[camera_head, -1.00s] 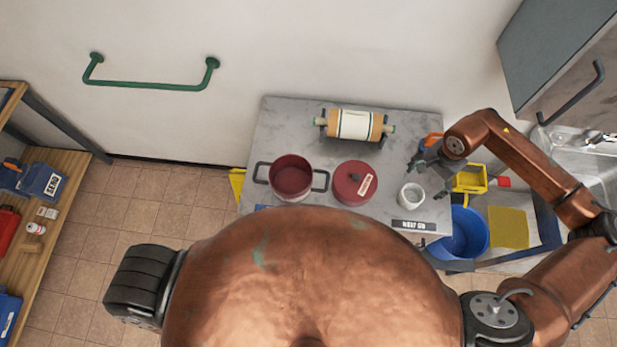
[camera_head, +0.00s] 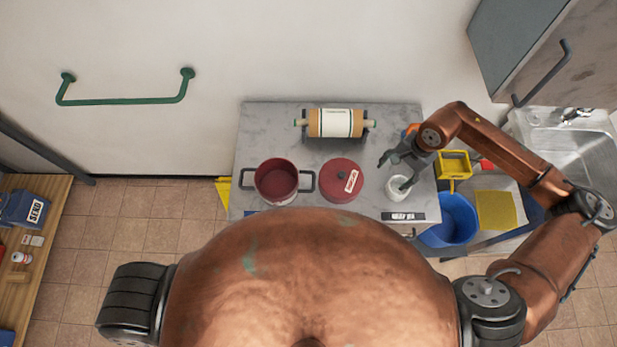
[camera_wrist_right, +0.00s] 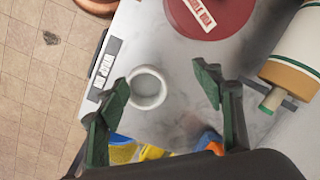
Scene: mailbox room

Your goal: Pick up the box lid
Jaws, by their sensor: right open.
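My right gripper (camera_head: 394,174) is open and empty, to the right of the lid, near a white cup. In the right wrist view the fingers of the gripper (camera_wrist_right: 161,77) are spread wide, with the cup between them in the picture. My left gripper is not seen.
The red pot (camera_head: 276,181) has two side handles. The white cup (camera_head: 396,194) stands near the front right. A rolling-pin-like roll (camera_head: 336,123) lies at the back. A blue bucket (camera_head: 452,218) and yellow container (camera_head: 454,163) are right. A bare strip lies between lid and roll.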

